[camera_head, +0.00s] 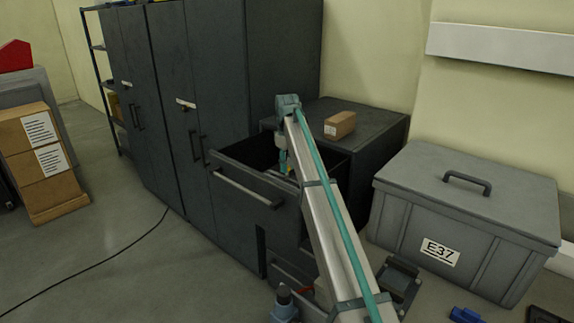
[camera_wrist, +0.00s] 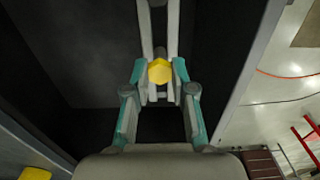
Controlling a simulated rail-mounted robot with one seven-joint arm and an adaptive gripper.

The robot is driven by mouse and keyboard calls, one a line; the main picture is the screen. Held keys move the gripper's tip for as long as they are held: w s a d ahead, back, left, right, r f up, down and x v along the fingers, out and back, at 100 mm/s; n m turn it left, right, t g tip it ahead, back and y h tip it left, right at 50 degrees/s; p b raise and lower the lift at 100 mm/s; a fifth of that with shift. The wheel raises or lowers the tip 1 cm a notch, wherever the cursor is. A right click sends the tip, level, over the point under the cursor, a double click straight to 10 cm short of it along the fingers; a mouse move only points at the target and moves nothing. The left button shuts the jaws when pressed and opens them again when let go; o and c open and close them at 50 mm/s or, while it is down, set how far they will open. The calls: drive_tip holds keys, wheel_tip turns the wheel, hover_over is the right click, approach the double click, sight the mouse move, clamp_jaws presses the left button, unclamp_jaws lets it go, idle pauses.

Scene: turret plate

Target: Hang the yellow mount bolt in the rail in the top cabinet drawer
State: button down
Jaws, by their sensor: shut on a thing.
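The yellow mount bolt (camera_wrist: 159,71) shows its hexagonal head in the wrist view. My gripper (camera_wrist: 160,76) is shut on it, with one teal fingertip on each side. The rail (camera_wrist: 146,28) appears as two pale parallel strips with a dark slot between them, running up from the bolt. The bolt head lines up with the slot's near end; I cannot tell whether its shank is in the slot. The top cabinet drawer (camera_head: 245,187) is pulled open in the head view. My gripper reaches down into it, mostly hidden by the drawer front and my arm.
Dark drawer walls (camera_wrist: 70,55) stand on both sides of my gripper. Another yellow item (camera_wrist: 35,173) shows at the wrist view's lower left corner. A brown box (camera_head: 340,125) sits on the cabinet top (camera_head: 375,118). A grey lidded crate (camera_head: 465,215) stands to the right.

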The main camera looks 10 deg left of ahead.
sight(287, 179)
drive_tip(key=shift+f, duration=0.2)
drive_tip(key=shift+f, duration=0.7)
drive_tip(key=shift+f, duration=0.1)
idle(0.4)
drive_tip(key=shift+f+b, duration=0.35)
drive_tip(key=shift+f, duration=0.4)
drive_tip(key=c, duration=0.9)
unclamp_jaws()
drive_tip(key=shift+r, duration=0.1)
